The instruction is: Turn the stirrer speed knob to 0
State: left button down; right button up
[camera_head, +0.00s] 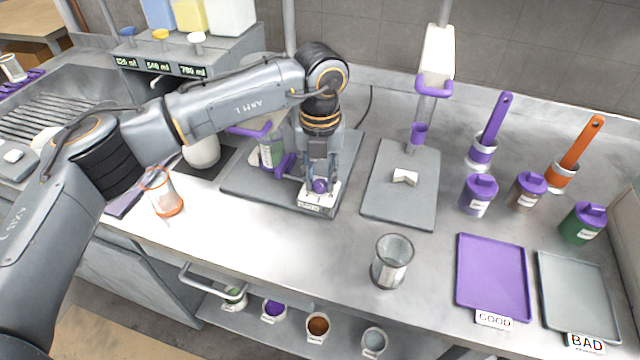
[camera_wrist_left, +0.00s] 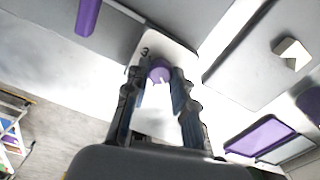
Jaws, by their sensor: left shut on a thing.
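The stirrer speed knob (camera_head: 319,186) is a small purple knob on the front of the stirrer's grey base plate (camera_head: 240,180). It also shows in the left wrist view (camera_wrist_left: 159,72), between the two fingers. My left gripper (camera_head: 320,180) comes down from above and is shut on the knob. Its fingers partly hide the knob and the white dial plate (camera_head: 318,203) around it. In the left wrist view a digit, seemingly 3, shows on the plate beside the knob. A glass vessel in a purple holder (camera_head: 272,153) stands on the stirrer behind the gripper. My right gripper is out of view.
An orange-rimmed beaker (camera_head: 163,194) stands left of the stirrer. A second stand (camera_head: 398,213) with a white block is to the right. An empty glass (camera_head: 392,262) stands near the front edge. Purple and grey trays (camera_head: 492,278) lie at the right.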

aim_at(320, 183)
pick_arm(q)
jog(key=shift+f+n+b, duration=0.1)
jog(key=shift+n+b, duration=1)
jog(key=shift+n, duration=0.9)
jog(key=c, duration=1.1)
grip_release()
notch_tip(320, 183, up, 12)
